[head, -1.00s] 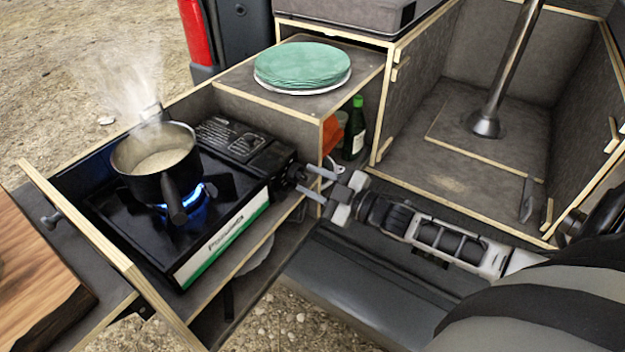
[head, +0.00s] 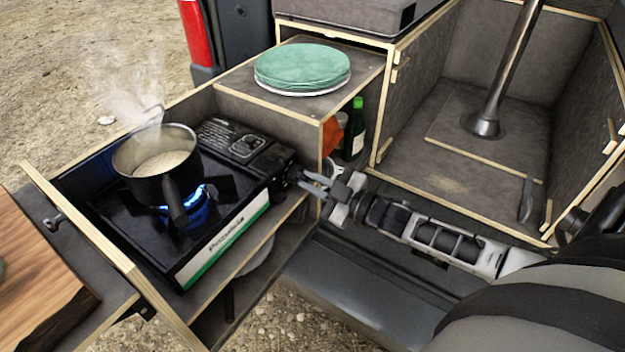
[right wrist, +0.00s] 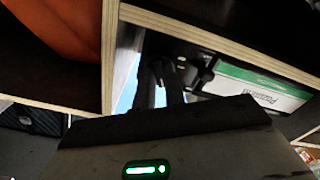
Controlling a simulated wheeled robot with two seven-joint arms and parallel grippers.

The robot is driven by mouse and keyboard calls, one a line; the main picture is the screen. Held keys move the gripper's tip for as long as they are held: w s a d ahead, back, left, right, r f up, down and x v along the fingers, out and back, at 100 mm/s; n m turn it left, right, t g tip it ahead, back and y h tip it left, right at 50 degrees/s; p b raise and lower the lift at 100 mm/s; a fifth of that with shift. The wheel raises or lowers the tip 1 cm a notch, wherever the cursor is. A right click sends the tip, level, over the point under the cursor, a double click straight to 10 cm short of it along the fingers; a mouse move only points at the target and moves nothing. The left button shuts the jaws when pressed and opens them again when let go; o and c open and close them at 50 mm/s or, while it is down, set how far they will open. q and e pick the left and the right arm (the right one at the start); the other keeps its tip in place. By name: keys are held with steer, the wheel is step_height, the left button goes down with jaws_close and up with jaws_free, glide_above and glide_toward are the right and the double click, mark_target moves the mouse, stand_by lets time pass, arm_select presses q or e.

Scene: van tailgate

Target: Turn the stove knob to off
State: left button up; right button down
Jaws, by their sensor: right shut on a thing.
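The black portable stove (head: 225,215) sits in the pull-out drawer, and a blue flame burns on it under a steaming pot (head: 150,160). Its dark knob (head: 292,174) is at the right end of the stove, largely covered by my fingers. My right gripper (head: 304,182) reaches in from the right and is shut on the knob. In the right wrist view, the dark fingers (right wrist: 165,80) meet the stove's end beside its green and white side panel (right wrist: 258,92). The knob's exact angle cannot be told. My left gripper is not in view.
A plywood box with a green-topped stack of plates (head: 302,68) stands behind the gripper. A green bottle (head: 355,130) and an orange item (head: 332,136) are under it. A wooden board (head: 35,270) lies at far left.

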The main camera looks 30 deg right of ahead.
steer(key=m+p, duration=0.1)
steer(key=m, duration=0.4)
steer(key=shift+m+p, duration=0.4)
stand_by(0.4)
steer(key=c, duration=1.5)
jaws_free()
steer(key=shift+o, duration=0.2)
steer(key=shift+s, duration=0.1)
steer(key=v, duration=1.5)
steer(key=shift+s+d, duration=0.2)
steer(key=shift+s, duration=0.15)
